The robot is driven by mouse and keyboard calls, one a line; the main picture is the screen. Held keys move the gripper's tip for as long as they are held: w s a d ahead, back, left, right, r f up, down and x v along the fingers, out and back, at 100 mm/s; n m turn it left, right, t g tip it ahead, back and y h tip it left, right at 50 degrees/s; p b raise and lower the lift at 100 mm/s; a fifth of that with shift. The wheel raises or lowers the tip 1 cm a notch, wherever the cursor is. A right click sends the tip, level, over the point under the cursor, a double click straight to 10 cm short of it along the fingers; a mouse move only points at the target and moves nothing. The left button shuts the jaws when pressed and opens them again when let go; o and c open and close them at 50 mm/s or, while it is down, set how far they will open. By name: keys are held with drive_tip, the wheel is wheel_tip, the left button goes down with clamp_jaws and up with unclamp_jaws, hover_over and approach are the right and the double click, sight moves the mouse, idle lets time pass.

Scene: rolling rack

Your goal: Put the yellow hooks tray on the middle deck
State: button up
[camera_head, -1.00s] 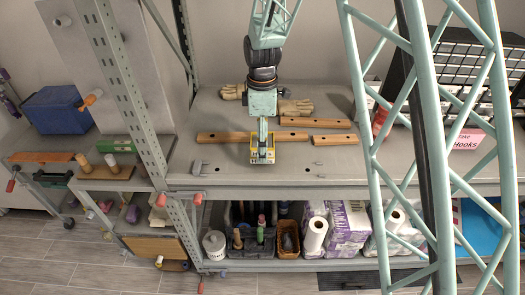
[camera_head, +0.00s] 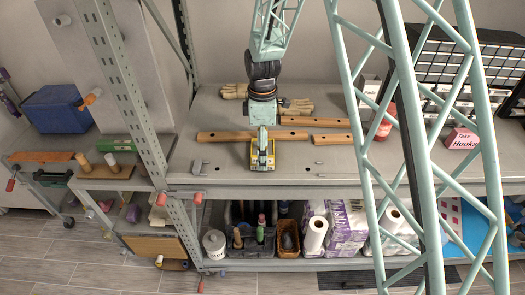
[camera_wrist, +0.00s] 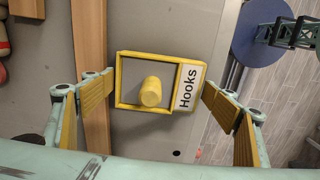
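The yellow hooks tray (camera_wrist: 151,109) shows in the wrist view as a square yellow frame with a yellow cylindrical knob and a white "Hooks" label. In the head view it (camera_head: 262,164) rests near the front of the grey upper deck (camera_head: 330,172) of the rack, partly hidden by my gripper. My gripper (camera_wrist: 160,108) is open above it, with a yellow-padded finger on the left and right sides of the tray. A gap shows between each finger and the tray.
Wooden bars (camera_head: 225,136) lie just behind the tray, and wooden hands (camera_head: 235,91) lie farther back. A pink "Take Hooks" box (camera_head: 462,139) stands at right. The lower shelf holds paper rolls (camera_head: 314,235), a tool caddy (camera_head: 250,239) and a basket (camera_head: 287,238).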

drive_tip(key=shift+o, duration=0.9)
drive_tip(key=shift+r, duration=0.2)
drive_tip(key=shift+r, duration=3.7)
